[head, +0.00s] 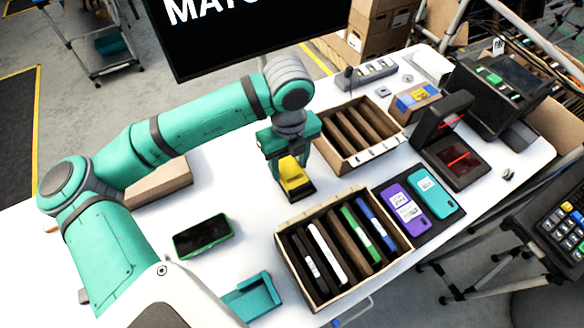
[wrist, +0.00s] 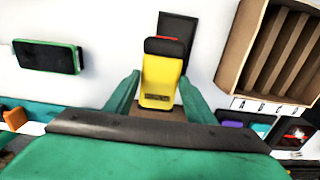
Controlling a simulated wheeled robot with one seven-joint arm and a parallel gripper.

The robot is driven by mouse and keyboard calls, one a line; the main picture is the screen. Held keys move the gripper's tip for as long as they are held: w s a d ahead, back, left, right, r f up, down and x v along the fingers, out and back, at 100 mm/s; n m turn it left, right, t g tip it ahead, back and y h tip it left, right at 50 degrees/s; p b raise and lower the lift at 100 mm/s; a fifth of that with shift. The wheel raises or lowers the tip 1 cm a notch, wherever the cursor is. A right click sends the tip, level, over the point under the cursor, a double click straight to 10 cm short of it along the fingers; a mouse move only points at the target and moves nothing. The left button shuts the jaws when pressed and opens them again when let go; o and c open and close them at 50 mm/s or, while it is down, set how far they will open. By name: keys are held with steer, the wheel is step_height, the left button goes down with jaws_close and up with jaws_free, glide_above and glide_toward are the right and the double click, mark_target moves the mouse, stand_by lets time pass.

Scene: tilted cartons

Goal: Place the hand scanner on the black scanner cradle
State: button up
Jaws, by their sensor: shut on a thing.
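The hand scanner (head: 294,174) is yellow with a dark end. My gripper (head: 290,163) is shut on it and holds it over the white table, in front of the empty carton. In the wrist view the yellow scanner (wrist: 160,80) sits between my two fingers (wrist: 155,92), its black and red end pointing away from my palm. A black piece, seemingly the scanner cradle (wrist: 178,24), shows behind and beyond the scanner's end. The scanner hides part of it. I cannot tell whether the two touch.
An empty divided carton (head: 352,137) stands behind right of my gripper, and a carton of upright devices (head: 340,250) in front right. A green-edged phone (head: 203,235) and a teal holder (head: 254,298) lie to the left. A dark mat (head: 447,222) carries two phones. Clear table surrounds the green-edged phone.

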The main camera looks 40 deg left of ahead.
mark_target(291, 163)
steer(key=w+f, duration=0.1)
steer(key=w+a+f, duration=0.1)
steer(key=f, duration=0.1)
steer(key=w+a+f, duration=0.1)
steer(key=shift+f, duration=0.4)
steer(key=shift+w+f, duration=0.15)
steer(key=shift+f, duration=1.4)
steer(key=shift+f, duration=0.1)
steer(key=o, duration=0.9)
steer(key=shift+o, duration=0.2)
step_height(291, 163, up, 12)
steer(key=shift+w, duration=0.1)
steer(key=shift+a, duration=0.1)
